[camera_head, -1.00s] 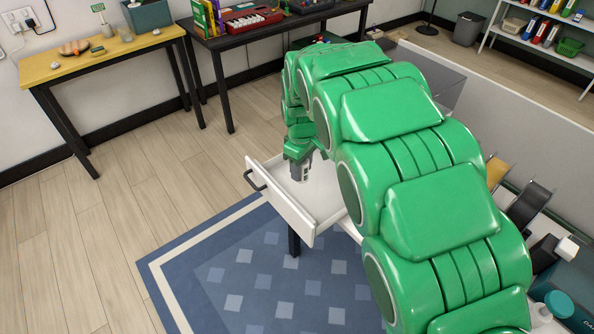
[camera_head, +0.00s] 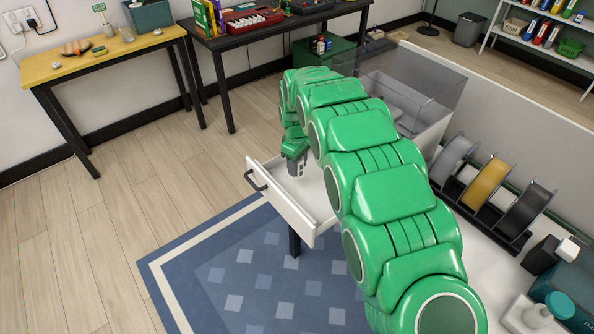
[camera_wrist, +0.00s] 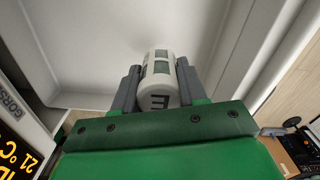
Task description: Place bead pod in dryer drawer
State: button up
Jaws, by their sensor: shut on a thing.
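The dryer drawer (camera_head: 281,204) is pulled open, white with a dark handle, in the head view. My gripper (camera_head: 296,170) points down over the inside of the drawer. In the wrist view my gripper (camera_wrist: 157,85) is shut on the bead pod (camera_wrist: 158,62), a white cylinder with green-grey windows and dark lettering. The white drawer interior (camera_wrist: 90,45) lies beyond the pod. I cannot tell whether the pod touches the drawer floor. In the head view the pod is hard to make out at the gripper's tip.
A display panel (camera_wrist: 16,155) reading 21 °C is close at the left in the wrist view. A spool rack (camera_head: 490,213) and a clear-walled box (camera_head: 412,90) stand on the white bench. Floor left of the drawer is clear.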

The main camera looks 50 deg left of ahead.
jog(key=shift+w+a+f, duration=0.15)
jog(key=shift+a+f, duration=0.15)
jog(key=shift+f, duration=1.6)
jog(key=shift+f, duration=0.15)
jog(key=o, duration=1.1)
jog(key=shift+c, duration=0.2)
notch_tip(320, 180, up, 12)
jog(key=shift+r, duration=0.15)
jog(key=shift+w+d, duration=0.1)
